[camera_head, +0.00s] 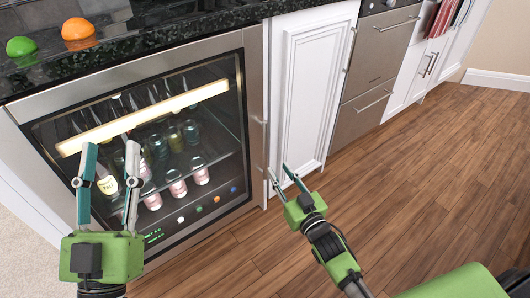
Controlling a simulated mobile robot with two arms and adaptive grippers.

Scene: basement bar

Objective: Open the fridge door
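The fridge (252,70) is a built-in glass-front cooler with a steel frame, under a dark counter. Its door looks closed. Bottles and cans show behind the glass below a bright light strip. A slim vertical handle (263,136) is on the right side of the door frame. My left gripper (111,150) is in front of the lower left of the glass, with its fingers apart and nothing between them. My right gripper (279,170) is low, just right of the handle's lower end, with its fingers apart. I cannot tell whether it touches the handle.
A white cabinet door (308,95) and steel drawers (370,75) stand right of the fridge. A green lime (21,47) and an orange (78,30) lie on the dark counter (170,35). The wooden floor (430,160) on the right is clear.

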